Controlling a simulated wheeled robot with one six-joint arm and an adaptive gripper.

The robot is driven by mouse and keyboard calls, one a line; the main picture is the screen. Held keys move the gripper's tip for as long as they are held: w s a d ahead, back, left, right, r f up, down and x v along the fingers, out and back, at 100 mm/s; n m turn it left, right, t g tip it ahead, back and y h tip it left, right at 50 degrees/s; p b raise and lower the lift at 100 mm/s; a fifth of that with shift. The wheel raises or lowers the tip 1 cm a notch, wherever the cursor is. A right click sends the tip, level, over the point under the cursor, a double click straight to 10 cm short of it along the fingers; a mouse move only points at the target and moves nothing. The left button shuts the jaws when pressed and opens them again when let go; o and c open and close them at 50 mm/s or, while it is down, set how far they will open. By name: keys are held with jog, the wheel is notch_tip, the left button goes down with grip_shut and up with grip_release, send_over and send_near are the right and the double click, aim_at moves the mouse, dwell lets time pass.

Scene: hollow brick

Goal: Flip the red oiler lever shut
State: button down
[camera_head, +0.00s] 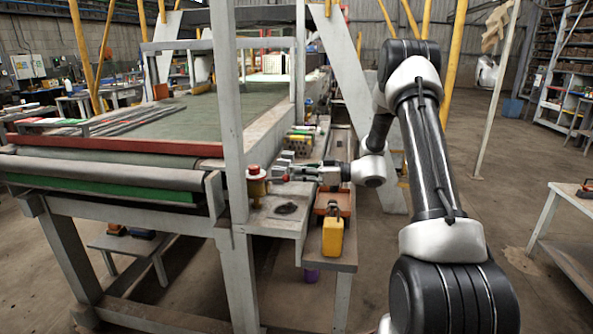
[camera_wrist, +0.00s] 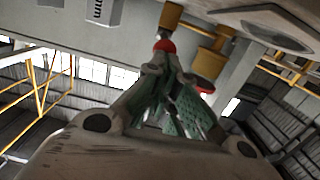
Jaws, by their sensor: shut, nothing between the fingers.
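The oiler (camera_head: 257,188) is a small amber-and-red fitting on the bench ledge beside the grey post in the head view. Its red top (camera_head: 253,170) faces up. My gripper (camera_head: 281,172) reaches in from the right, roughly level, with its tips close to the oiler's right side. In the wrist view my gripper (camera_wrist: 162,72) is shut and empty, its green-padded fingers together. A red rounded knob (camera_wrist: 165,45) shows right at the fingertips; I cannot tell whether they touch. Brass-coloured parts of the oiler (camera_wrist: 212,62) show behind the fingers. The lever's exact angle is unclear.
A yellow container (camera_head: 332,236) stands at the ledge's front, by an orange tray (camera_head: 330,203). Several small parts (camera_head: 300,142) lie behind my gripper. The grey post (camera_head: 228,120) rises just left of the oiler. A dark round plate (camera_head: 287,210) lies on the ledge in front.

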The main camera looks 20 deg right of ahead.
jog(key=shift+d, duration=0.1)
dwell(0.5)
jog(key=v, duration=1.1)
jog(key=shift+s+d, duration=0.2)
jog(key=shift+d, duration=0.15)
jog(key=s+a+r+m+g+h, duration=0.25)
jog(key=s+a+r+g, duration=0.2)
jog(key=s, duration=0.35)
jog(key=s+a+r+m+g+h, duration=0.1)
jog(key=s+a+r+g+h, duration=0.25)
jog(key=s+a, duration=0.35)
jog(key=s+d+r+m+t+h, duration=0.2)
jog(key=s+d+m+h, duration=0.1)
jog(key=s, duration=0.6)
jog(key=s+d+r+m+t+h, duration=0.2)
jog(key=s+m+h, duration=0.4)
jog(key=s, duration=0.3)
jog(key=shift+s+d+r, duration=0.35)
jog(key=shift+d+r, duration=0.2)
jog(key=shift+d, duration=0.2)
